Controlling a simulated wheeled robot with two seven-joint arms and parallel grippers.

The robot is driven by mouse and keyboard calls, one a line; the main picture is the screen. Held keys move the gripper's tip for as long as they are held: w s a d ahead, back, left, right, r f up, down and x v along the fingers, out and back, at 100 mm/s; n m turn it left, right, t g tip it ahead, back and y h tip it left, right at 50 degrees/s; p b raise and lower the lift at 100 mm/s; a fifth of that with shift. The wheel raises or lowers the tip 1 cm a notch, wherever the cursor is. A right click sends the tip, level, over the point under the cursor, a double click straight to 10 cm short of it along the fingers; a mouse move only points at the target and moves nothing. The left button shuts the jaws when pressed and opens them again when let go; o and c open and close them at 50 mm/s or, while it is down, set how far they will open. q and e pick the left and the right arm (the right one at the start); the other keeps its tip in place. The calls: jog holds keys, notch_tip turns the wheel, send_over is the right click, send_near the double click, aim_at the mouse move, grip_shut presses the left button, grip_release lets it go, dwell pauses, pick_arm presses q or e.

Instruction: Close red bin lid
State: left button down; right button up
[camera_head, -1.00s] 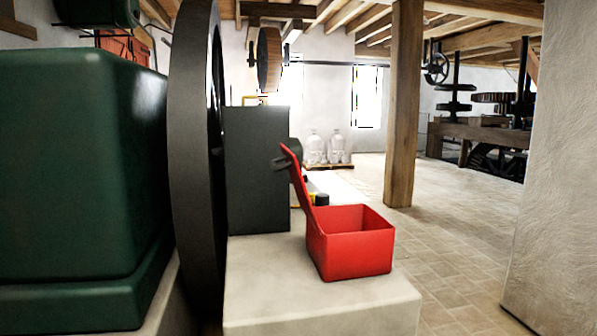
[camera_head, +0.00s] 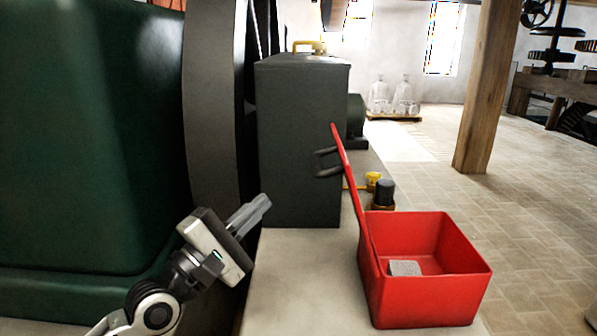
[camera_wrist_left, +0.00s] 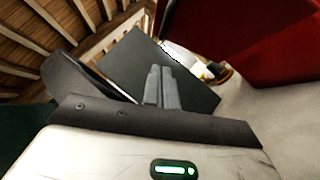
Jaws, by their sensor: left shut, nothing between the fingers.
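The red bin (camera_head: 425,302) stands on a pale plinth, open at the top. Its red lid (camera_head: 349,180) stands up on the left side, tilted a little, with a dark handle (camera_head: 326,161) on its left face. A small grey block (camera_head: 404,268) lies inside the bin. My left gripper (camera_head: 262,203) is shut and empty, left of the lid and apart from it, lower than the handle. In the left wrist view its fingers (camera_wrist_left: 162,88) are together, and a red surface (camera_wrist_left: 250,40) fills the upper right. My right gripper is not in view.
A dark grey cabinet (camera_head: 302,140) stands behind the gripper. A large black wheel (camera_head: 213,110) and a green machine housing (camera_head: 85,140) are on the left. A yellow and black fitting (camera_head: 384,190) sits behind the bin. The plinth (camera_head: 300,290) is bare left of the bin.

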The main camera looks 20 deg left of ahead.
pick_arm(q)
jog(key=w+d+r+p, duration=0.1)
jog(key=w+d+r, duration=0.2)
jog(key=w+d, duration=0.2)
jog(key=shift+d+r+p, duration=0.2)
jog(key=shift+r+p, duration=0.1)
jog(key=shift+p, duration=0.1)
jog(key=shift+w, duration=0.15)
